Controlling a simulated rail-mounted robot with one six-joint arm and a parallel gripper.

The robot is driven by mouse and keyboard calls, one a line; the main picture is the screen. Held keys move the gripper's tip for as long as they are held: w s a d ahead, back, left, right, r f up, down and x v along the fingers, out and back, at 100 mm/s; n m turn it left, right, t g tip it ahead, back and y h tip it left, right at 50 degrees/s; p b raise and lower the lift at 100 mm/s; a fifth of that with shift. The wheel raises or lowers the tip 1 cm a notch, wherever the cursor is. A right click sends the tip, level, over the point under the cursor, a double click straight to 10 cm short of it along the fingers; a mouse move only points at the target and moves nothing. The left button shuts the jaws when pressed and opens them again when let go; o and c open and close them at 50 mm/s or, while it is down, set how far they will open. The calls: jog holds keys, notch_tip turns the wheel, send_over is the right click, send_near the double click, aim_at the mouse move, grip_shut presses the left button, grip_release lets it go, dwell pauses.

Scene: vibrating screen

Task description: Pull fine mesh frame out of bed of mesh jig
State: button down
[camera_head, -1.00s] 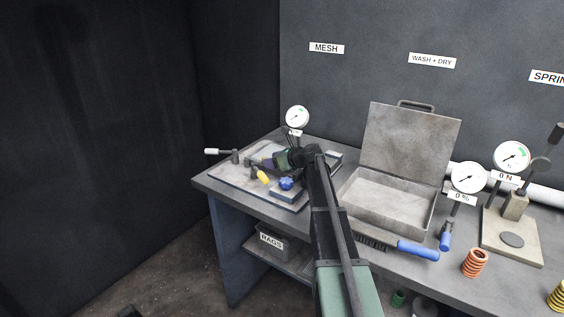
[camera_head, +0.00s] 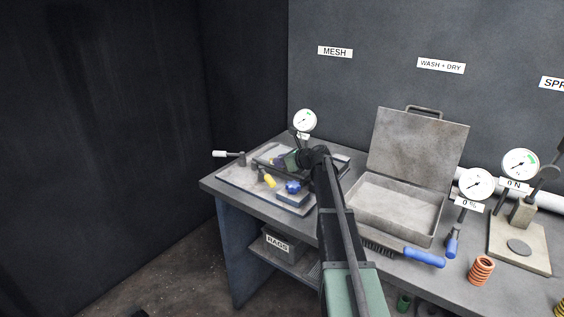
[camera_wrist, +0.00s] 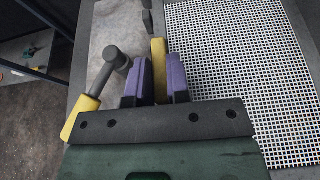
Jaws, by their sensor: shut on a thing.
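The mesh frame shows at the right of the wrist view as a white fine mesh (camera_wrist: 245,60) in a grey border. My gripper (camera_wrist: 160,75) has purple finger pads shut on an upright yellow tab (camera_wrist: 159,48) beside the mesh's left edge. The mesh jig (camera_head: 235,177) is at the left end of the bench under the MESH sign, with my gripper (camera_head: 291,160) over it. My arm hides part of the jig. I cannot tell how far the frame stands clear of the bed.
A yellow-gripped lever (camera_wrist: 82,115) stands left of my fingers. A blue knob (camera_head: 293,187) and a dial gauge (camera_head: 304,121) are by the jig. An open metal case (camera_head: 397,205) and a blue-handled brush (camera_head: 424,257) lie to the right. A white-tipped handle (camera_head: 221,154) juts out left.

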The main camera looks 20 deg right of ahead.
notch_tip(320, 180, up, 7)
jog(key=p, duration=0.6)
jog(key=s+a+r+p, duration=0.1)
jog(key=s+a, duration=0.1)
jog(key=s, duration=0.6)
jog(key=s+a+r+p, duration=0.1)
jog(key=s+a, duration=0.1)
jog(key=s, duration=0.7)
jog(key=shift+s+a, duration=0.15)
jog(key=shift+a, duration=0.2)
jog(key=shift+r, duration=0.1)
notch_tip(320, 180, up, 3)
jog(key=p, duration=0.3)
jog(key=shift+f, duration=0.2)
